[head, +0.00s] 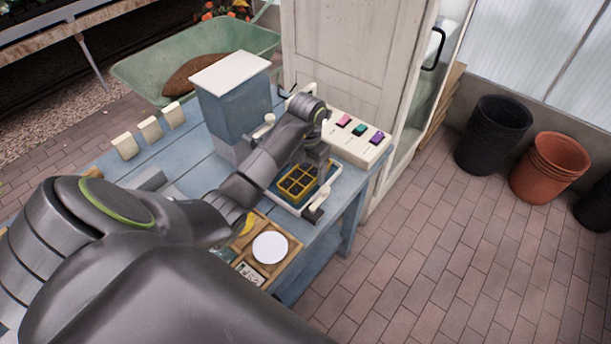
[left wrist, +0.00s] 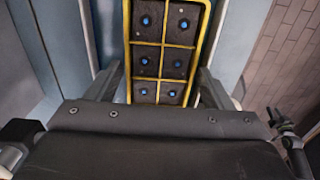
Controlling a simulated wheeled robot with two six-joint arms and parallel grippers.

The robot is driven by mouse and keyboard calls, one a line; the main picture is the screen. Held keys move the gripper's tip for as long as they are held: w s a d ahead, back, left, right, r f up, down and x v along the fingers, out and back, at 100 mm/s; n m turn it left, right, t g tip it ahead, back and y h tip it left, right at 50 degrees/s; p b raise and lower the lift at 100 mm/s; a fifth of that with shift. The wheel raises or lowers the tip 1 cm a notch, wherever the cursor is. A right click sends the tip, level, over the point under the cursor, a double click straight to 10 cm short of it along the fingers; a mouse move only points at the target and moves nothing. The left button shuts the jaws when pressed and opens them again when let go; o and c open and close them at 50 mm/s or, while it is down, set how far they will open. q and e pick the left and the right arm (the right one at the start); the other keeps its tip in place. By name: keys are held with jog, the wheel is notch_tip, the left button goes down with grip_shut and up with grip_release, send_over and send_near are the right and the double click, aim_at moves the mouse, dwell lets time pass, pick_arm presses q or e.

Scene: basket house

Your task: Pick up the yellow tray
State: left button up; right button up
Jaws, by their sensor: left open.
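The yellow tray (head: 297,183) is a yellow frame with dividers around dark cells. It lies in a pale-rimmed holder (head: 291,209) on the blue table, partly hidden by my left arm. In the left wrist view the tray (left wrist: 163,44) shows blue dots in its dark cells. My left gripper (head: 313,163) points down over the far part of the tray. In the left wrist view the open fingers of my left gripper (left wrist: 158,86) appear on either side of the tray's near end, with gaps. Contact cannot be told. My right gripper is not in view.
A button panel (head: 357,138) with pink, green and purple buttons stands behind the tray. A blue-grey box (head: 232,98) with a white lid stands left. A wooden tray (head: 289,262) with a white disc (head: 270,247) lies nearer. The brick floor (head: 440,245) at right is clear.

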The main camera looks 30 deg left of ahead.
pick_arm(q)
jog(key=shift+f, duration=1.2)
jog(key=c, duration=0.9)
jog(key=shift+w, duration=0.1)
